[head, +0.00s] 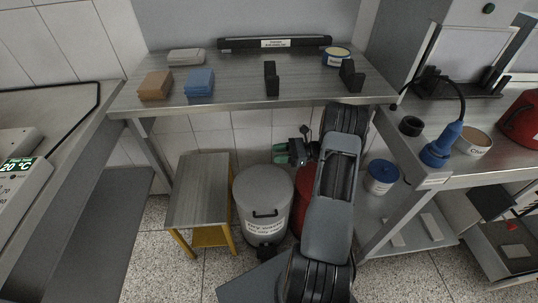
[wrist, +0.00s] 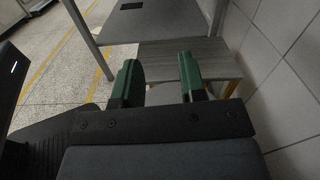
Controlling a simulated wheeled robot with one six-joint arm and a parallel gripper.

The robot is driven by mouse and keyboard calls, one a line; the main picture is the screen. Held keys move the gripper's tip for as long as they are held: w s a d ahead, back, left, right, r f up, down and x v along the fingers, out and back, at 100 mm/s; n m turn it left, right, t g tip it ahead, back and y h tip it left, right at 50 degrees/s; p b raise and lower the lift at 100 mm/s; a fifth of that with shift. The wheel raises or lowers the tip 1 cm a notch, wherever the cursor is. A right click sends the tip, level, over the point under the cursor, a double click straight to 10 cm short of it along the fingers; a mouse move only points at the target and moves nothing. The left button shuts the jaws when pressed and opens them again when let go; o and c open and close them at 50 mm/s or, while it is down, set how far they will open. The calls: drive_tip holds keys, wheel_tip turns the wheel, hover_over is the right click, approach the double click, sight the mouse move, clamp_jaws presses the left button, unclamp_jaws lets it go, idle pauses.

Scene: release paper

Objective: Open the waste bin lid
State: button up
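A grey cylindrical waste bin (head: 250,222) stands on the floor under the steel table in the head view. Its round grey lid (head: 262,184) is shut. A black handle (head: 265,214) and a white printed label (head: 264,229) are on its front, and a dark part, perhaps a pedal, is at its foot. My gripper (head: 281,154) is above and behind the bin, apart from the lid. In the wrist view my gripper (wrist: 160,75) has its two green fingers spread with nothing between them.
A stool with yellow legs (head: 201,190) stands left of the bin. A red bin (head: 304,198) is partly hidden behind my arm on the right. The steel table (head: 232,91) overhangs the space, with a tiled wall behind. A blue-lidded container (head: 381,177) sits farther right.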

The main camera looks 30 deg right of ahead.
drive_tip(key=shift+x, duration=1.75)
clamp_jaws()
drive_tip(key=c, duration=0.7)
unclamp_jaws()
drive_tip(key=o, duration=0.7)
drive_tip(key=v, duration=1.4)
